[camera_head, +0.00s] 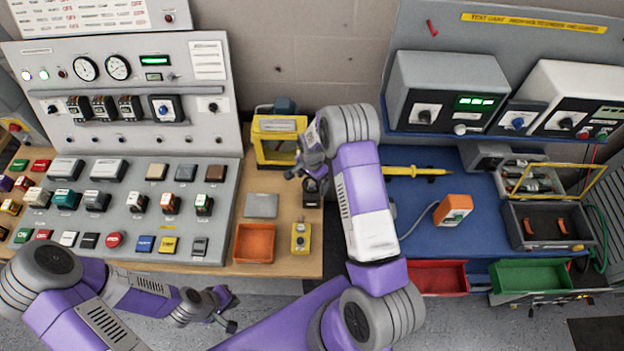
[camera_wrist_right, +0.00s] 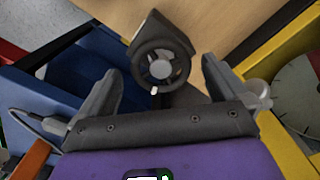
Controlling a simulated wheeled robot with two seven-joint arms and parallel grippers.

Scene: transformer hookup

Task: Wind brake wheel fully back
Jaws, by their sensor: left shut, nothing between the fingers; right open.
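The brake wheel (camera_wrist_right: 162,68) is a small dark wheel with spokes and a pale hub, on a dark upright mount (camera_wrist_right: 150,28). A small white mark shows at its lower rim in the right wrist view. In the head view the dark mount (camera_head: 312,192) stands near the right edge of the wooden bench, partly under my right gripper (camera_head: 303,172). My right gripper is open, with its fingers to either side of the wheel in the right wrist view; I see no contact. My left gripper (camera_head: 228,309) is shut and empty, low in front of the bench.
A yellow-framed box (camera_head: 277,140) stands just behind the mount. A grey plate (camera_head: 262,205), an orange tray (camera_head: 254,243) and a yellow button box (camera_head: 300,238) lie nearby. The blue bench (camera_head: 410,215) is to the right, holding an orange meter (camera_head: 453,210).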

